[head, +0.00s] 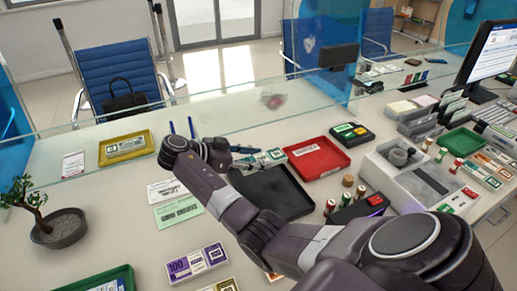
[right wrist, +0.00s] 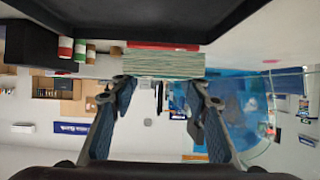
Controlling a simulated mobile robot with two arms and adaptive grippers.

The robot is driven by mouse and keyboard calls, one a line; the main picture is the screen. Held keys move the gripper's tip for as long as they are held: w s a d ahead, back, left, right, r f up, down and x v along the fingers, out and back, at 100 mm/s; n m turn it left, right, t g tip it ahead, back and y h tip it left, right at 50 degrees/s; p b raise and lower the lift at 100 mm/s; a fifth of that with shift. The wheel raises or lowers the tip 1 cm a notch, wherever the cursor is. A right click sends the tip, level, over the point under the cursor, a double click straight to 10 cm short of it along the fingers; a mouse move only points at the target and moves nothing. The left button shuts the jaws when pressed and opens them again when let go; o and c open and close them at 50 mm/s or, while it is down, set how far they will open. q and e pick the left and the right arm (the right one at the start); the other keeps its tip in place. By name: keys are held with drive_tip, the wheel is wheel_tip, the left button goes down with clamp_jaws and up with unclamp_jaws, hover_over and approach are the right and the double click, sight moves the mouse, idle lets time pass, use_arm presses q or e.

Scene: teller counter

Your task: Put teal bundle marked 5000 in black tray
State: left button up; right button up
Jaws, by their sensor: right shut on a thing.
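The teal bundle (head: 264,158) is at the tips of my right gripper (head: 242,156), at the far edge of the black tray (head: 282,187). In the right wrist view, the bundle's striped edge (right wrist: 162,64) spans between the two fingertips (right wrist: 162,84), and the gripper is shut on it. The bundle's marking is too small to read. The black tray looks empty where it shows; my right arm covers part of it. In the inverted right wrist view its dark underside or wall (right wrist: 130,22) fills the top. My left gripper is not in view.
A red tray (head: 318,158) stands right of the bundle. A yellow tray (head: 126,147) and a bonsai (head: 52,222) are at the left. A counting machine (head: 420,180) stands at the right. A glass screen (head: 240,115) runs behind the counter.

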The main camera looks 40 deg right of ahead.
sight(257, 183)
wheel_tip(257, 183, down, 3)
drive_tip(key=shift+f, duration=0.8)
wheel_tip(257, 183, down, 4)
drive_tip(key=shift+r, duration=0.1)
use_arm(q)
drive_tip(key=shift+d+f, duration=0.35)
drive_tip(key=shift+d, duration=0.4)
use_arm(e)
drive_tip(key=o, duration=1.2)
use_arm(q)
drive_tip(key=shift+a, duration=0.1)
use_arm(e)
drive_tip(key=shift+w+a+r+b, duration=0.2)
drive_tip(key=shift+a+b, duration=0.15)
drive_tip(key=shift+a, duration=0.15)
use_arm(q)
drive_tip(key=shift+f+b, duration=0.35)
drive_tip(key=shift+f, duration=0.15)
use_arm(e)
drive_tip(key=v, duration=1.1)
drive_tip(key=shift+r, duration=0.1)
